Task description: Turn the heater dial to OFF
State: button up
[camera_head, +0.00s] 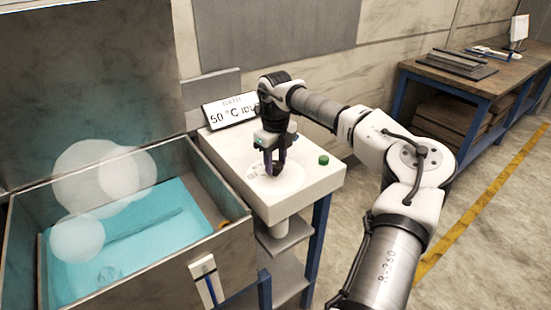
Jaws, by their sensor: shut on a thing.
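The heater dial (257,173) is on the top of a white control box, on a pale round plate with small markings that I cannot read. My gripper (272,168) points down over the plate, with its fingers closed at the dial. The fingers hide most of the dial, so its exact pointing is hard to tell. A sign (231,111) behind the box reads "BATH 50 °C" with further text partly hidden by my arm.
A green button (323,160) sits right of the dial on the white box (318,183). A metal bath (205,185) with blue liquid and pale vapour stands at left. A workbench (470,75) stands at the back right. Open floor lies between.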

aim_at(276, 164)
jog(key=n+p, duration=0.1)
jog(key=n, duration=0.6)
jog(key=shift+r, duration=0.1)
dwell(0.6)
jog(key=o, duration=1)
notch_tip(276, 164, up, 14)
jog(key=b, duration=0.2)
